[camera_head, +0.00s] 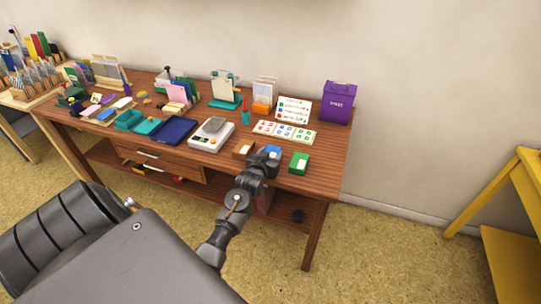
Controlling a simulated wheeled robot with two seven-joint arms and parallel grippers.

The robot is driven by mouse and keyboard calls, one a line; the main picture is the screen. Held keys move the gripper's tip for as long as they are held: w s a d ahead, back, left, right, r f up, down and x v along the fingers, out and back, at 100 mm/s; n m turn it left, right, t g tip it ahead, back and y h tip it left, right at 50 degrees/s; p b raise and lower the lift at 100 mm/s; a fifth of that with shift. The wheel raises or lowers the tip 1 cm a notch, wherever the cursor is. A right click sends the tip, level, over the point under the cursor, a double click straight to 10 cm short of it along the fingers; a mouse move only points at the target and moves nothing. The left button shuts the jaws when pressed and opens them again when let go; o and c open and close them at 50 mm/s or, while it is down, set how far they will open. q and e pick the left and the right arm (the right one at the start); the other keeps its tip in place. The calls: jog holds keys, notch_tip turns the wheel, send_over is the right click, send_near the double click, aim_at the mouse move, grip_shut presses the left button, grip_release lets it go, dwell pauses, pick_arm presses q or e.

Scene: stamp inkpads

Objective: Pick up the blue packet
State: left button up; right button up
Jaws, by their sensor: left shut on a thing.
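My left gripper (264,161) is at the front right edge of the wooden table (327,160), at the end of my arm that comes in from the lower left. It is shut on a small blue packet (272,151), which shows just past the fingers. Part of the packet is hidden by the gripper, and I cannot tell whether it is touching the table or lifted. A green box (299,162) with a white front stands just right of the gripper. A small tan box (243,149) is just left of it. My right gripper is not in view.
A scale (212,134) and a dark blue tray (173,132) lie left of the gripper. Behind it are a card of coloured stamps (284,132) and a purple box (338,102). A yellow stand (511,190) is at the far right, with open floor between.

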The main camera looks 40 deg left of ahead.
pick_arm(q)
jog(key=shift+r, duration=0.7)
jog(key=s+d+r, duration=0.1)
jog(key=r, duration=0.1)
jog(key=s+d+r, duration=0.1)
jog(key=r, duration=0.1)
jog(key=s+d+r, duration=0.1)
jog(key=r, duration=0.2)
jog(key=shift+d, duration=0.15)
jog(key=s+d+r, duration=0.4)
jog(key=s+d, duration=0.2)
jog(key=d, duration=0.1)
jog(key=shift+s+r, duration=0.2)
jog(key=shift+r, duration=0.1)
jog(key=s+d+r+m+h, duration=0.1)
jog(key=s+d+m+h, duration=0.1)
jog(key=d, duration=0.4)
jog(key=s+d+r+m+t+h, duration=0.1)
jog(key=s+d+h, duration=0.2)
jog(key=d, duration=0.4)
jog(key=shift+d+r+m, duration=0.3)
jog(key=shift+m, duration=0.1)
jog(key=shift+a, duration=0.1)
